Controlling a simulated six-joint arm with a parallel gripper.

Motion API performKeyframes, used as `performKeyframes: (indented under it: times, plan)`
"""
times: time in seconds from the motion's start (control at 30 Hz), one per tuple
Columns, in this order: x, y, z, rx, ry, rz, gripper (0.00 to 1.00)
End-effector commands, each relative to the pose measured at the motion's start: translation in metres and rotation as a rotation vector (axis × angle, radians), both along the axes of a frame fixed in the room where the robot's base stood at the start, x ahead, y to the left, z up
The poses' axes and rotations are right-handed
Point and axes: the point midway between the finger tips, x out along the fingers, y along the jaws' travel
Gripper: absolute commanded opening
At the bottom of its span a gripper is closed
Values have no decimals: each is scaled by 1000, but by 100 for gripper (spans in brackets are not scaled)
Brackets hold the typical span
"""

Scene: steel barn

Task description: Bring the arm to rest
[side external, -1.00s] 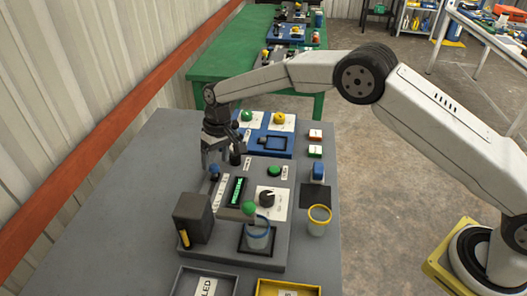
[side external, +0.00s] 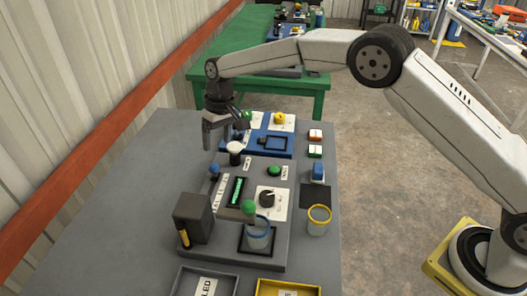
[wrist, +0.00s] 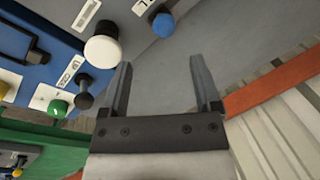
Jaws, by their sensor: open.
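My gripper (side external: 222,142) is open and empty, pointing down above the far left part of the grey table (side external: 135,215). In the wrist view its two fingers (wrist: 162,80) stand apart with nothing between them. A white-topped knob (side external: 234,147) at the far left corner of the grey console (side external: 222,190) is near the gripper in the side view; in the wrist view the knob (wrist: 103,47) lies left of the fingers, apart from them. A blue knob (wrist: 163,25) shows above them. My arm reaches in raised from the right.
A blue panel (side external: 285,152) with green and yellow knobs lies behind the console. A blue-rimmed cup (side external: 258,236) stands on the console, a yellow-rimmed cup (side external: 318,221) beside it. Two trays (side external: 205,287) lie at the front. The corrugated wall (side external: 60,110) and orange rail (side external: 75,175) are left.

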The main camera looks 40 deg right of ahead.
Motion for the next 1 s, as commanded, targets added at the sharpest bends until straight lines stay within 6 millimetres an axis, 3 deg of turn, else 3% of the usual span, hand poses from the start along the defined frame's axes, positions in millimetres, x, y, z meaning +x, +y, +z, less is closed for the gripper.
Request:
performKeyframes:
  times: [0.23,0.47,0.77,1.0]
  plan:
    - [-8,-18,7,-13,-19,-24,81]
    - [-29,-51,16,-37,-52,-64,81]
    - [-73,-96,25,-74,-100,-113,81]
    - [-117,-129,28,-101,-136,-145,81]
